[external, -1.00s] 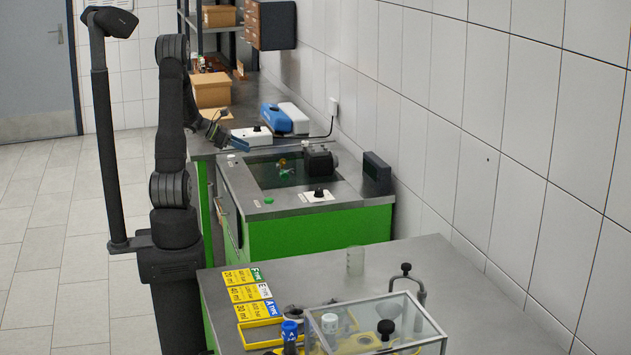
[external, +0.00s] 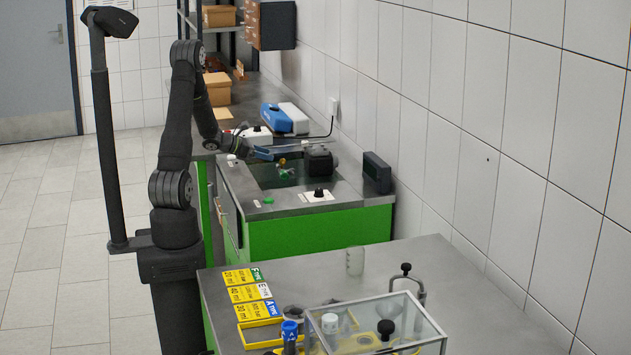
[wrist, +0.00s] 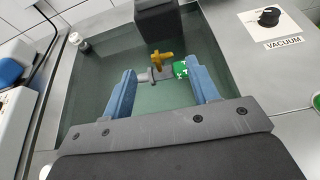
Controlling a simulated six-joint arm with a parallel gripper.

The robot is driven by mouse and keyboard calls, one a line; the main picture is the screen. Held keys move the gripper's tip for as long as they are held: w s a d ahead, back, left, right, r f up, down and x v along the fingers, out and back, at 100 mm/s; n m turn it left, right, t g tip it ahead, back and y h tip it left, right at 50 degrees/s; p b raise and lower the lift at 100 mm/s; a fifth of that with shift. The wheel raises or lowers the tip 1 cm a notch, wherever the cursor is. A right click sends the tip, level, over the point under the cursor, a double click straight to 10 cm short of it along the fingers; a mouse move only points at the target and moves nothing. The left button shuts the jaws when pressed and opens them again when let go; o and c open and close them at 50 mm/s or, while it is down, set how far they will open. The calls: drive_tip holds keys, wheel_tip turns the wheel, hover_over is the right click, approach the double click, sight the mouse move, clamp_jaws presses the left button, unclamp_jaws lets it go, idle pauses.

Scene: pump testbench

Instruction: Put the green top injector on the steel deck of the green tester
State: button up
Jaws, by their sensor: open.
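The green top injector lies in or over the dark recessed window (wrist: 110,110) of the green tester (external: 318,232). In the wrist view, its green end (wrist: 181,70) and yellow part (wrist: 161,59) show just beyond and between my fingertips. It is small and partly hidden in the external view (external: 283,173). My gripper (wrist: 160,78) is open, with a blue finger on either side and nothing clasped. In the external view my gripper (external: 270,153) is low over the far part of the tester. The steel deck (external: 298,208) surrounds the window.
A dark block (external: 320,160) stands behind the injector. A knob with a VACUUM label (wrist: 268,17) is on the deck at right. A black display box (external: 376,172) stands by the wall. The front table holds cards (external: 248,294) and a clear case (external: 425,313).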

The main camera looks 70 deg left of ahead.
drive_tip(key=x, duration=0.5)
drive_tip(key=shift+w+d+f, duration=0.1)
drive_tip(key=shift+w+f, duration=0.15)
clamp_jaws()
